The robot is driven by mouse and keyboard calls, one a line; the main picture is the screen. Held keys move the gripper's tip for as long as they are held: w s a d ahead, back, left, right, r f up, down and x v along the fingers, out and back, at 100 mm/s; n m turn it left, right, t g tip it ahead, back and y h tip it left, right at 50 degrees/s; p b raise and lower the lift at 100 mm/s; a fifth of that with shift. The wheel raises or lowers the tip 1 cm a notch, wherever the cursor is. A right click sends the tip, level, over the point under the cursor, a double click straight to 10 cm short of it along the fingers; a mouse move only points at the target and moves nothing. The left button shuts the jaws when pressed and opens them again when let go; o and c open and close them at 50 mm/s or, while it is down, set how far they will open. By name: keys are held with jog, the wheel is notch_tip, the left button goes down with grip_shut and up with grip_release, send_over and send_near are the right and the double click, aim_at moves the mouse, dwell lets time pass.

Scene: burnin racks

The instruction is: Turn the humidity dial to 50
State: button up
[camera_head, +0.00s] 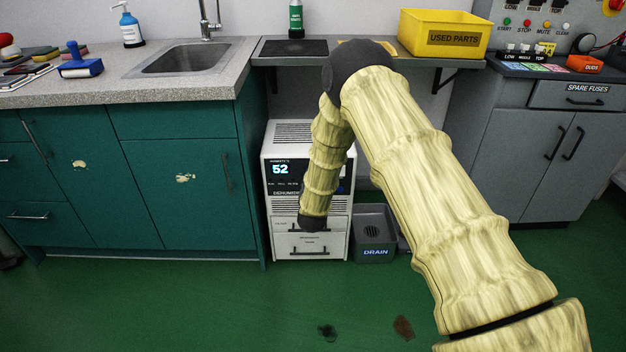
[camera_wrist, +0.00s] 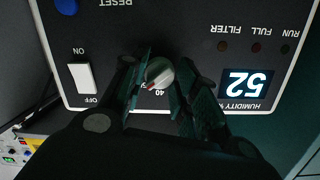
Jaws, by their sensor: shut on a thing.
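The white dehumidifier (camera_head: 267,160) stands on the floor between the green cabinets and the drain box. Its dark panel has a lit humidity display (camera_wrist: 248,82), upside down in the wrist view, reading 52; the same display (camera_head: 281,169) reads 52 in the head view. The small grey humidity dial (camera_wrist: 160,72) has a red mark on its lower edge, close to the printed 40. My gripper (camera_wrist: 162,78) is shut on the dial, one finger on each side. In the head view my arm hides the dial and the gripper.
On the panel, a white ON/OFF switch (camera_wrist: 82,77) lies left of the dial and a blue RESET button (camera_wrist: 67,6) at the upper left. A grey drain box (camera_head: 375,252) stands beside the dehumidifier.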

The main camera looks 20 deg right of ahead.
jog(key=o, duration=1)
jog(key=shift+f, duration=0.1)
jog(key=shift+s, duration=0.15)
jog(key=v, duration=1.1)
jog(key=shift+s+a, duration=0.1)
jog(key=shift+s, duration=0.25)
